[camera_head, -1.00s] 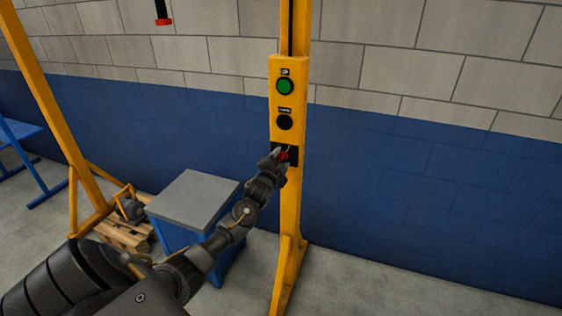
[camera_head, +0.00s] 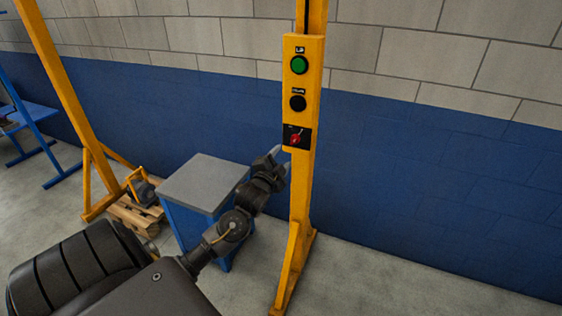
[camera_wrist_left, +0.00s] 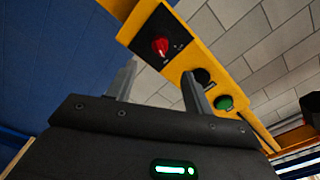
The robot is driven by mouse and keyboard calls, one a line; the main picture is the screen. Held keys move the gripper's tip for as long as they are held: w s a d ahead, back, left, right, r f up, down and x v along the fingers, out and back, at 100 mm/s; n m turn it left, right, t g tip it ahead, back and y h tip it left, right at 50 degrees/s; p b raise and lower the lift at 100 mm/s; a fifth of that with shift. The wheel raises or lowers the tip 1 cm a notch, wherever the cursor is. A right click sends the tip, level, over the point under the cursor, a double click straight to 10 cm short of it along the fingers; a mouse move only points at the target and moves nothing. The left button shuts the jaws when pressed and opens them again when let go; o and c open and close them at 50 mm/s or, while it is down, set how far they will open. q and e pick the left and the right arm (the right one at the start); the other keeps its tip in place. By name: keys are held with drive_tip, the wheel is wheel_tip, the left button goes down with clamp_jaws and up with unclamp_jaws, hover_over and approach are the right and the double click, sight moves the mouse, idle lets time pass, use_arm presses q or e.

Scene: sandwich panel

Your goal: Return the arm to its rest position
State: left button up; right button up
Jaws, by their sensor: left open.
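My left gripper (camera_head: 279,158) is open and empty, just left of and below the red switch on the yellow post. Its two fingers also show in the left wrist view (camera_wrist_left: 157,82), apart with nothing between them. The red switch (camera_head: 295,139) sits on a black plate at the bottom of the yellow control panel (camera_head: 291,118); it also shows in the wrist view (camera_wrist_left: 160,46). The gripper does not appear to touch it. My right gripper is not in view.
Above the switch are a black button (camera_head: 298,103) and a green button (camera_head: 299,65). A wooden pallet (camera_head: 135,216) lies further left. The floor right of the post is clear.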

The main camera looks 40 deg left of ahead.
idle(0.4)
use_arm(q)
wheel_tip(320, 180, down, 20)
drive_tip(key=n+g+h, duration=0.1)
drive_tip(key=n+g, duration=0.2)
drive_tip(key=s+d+f+n+g+h, duration=0.15)
drive_tip(key=s+f, duration=0.25)
drive_tip(key=f, duration=0.4)
drive_tip(key=s+d+f+g+b, duration=0.15)
drive_tip(key=s+f, duration=0.25)
drive_tip(key=f, duration=0.4)
drive_tip(key=s+d+f+n+g+h+p, duration=0.15)
drive_tip(key=s+f, duration=0.25)
drive_tip(key=f, duration=0.4)
drive_tip(key=s+d+f+g+b, duration=0.1)
drive_tip(key=s+d+f+g, duration=0.25)
drive_tip(key=s+f, duration=0.55)
drive_tip(key=s+d+f+g+b, duration=0.15)
drive_tip(key=s+d+f, duration=0.25)
drive_tip(key=s+f, duration=0.5)
drive_tip(key=s+d+f+g+h, duration=0.1)
drive_tip(key=s+d, duration=0.3)
drive_tip(key=s, duration=0.6)
drive_tip(key=s+d+f+g, duration=0.2)
drive_tip(key=s+d, duration=0.3)
drive_tip(key=s, duration=0.5)
drive_tip(key=shift+s+h, duration=0.4)
